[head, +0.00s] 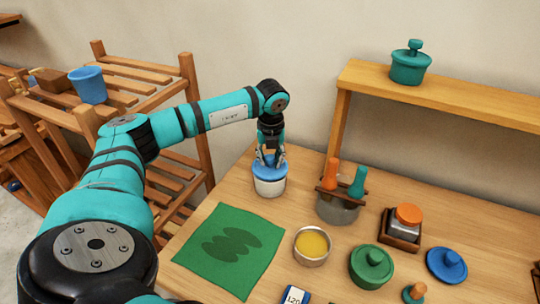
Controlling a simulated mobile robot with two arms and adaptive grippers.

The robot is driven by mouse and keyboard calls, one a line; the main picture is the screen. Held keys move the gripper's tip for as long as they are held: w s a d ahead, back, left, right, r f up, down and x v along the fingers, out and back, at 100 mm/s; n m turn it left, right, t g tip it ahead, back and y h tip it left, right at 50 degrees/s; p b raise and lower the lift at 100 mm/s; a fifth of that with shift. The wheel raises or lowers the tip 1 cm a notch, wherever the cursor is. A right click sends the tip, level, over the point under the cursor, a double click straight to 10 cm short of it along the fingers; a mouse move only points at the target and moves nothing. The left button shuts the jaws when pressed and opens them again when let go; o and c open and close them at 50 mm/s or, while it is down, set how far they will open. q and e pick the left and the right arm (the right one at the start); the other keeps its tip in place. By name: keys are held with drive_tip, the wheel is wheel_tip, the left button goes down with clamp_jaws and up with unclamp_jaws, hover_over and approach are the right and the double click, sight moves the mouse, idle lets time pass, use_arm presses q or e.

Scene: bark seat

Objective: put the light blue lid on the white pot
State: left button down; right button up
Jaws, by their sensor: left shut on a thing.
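The white pot (270,187) stands upright near the back left of the wooden table. The light blue lid (271,172) is at the top of the pot, over its opening. Whether it sits fully down on the rim is hard to tell at this size. My left gripper (269,160) points down at the lid from above and is shut on it, with its fingers around the lid's middle. My right gripper is not in view.
A grey pot with orange- and green-handled tools (338,208) stands right of the white pot. A green mat (230,246), a bowl of yellow stuff (312,245), a green lidded pot (371,265) and a darker blue lid (447,265) lie nearer. A raised shelf (450,97) runs behind.

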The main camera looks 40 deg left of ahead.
use_arm(q)
drive_tip(key=shift+f+b, duration=0.5)
drive_tip(key=shift+f, duration=0.15)
idle(0.3)
drive_tip(key=shift+c, duration=0.5)
unclamp_jaws()
drive_tip(key=shift+r, duration=0.1)
idle(0.4)
drive_tip(key=shift+r+p, duration=2.45)
drive_tip(key=shift+r, duration=1.05)
drive_tip(key=shift+f, duration=0.1)
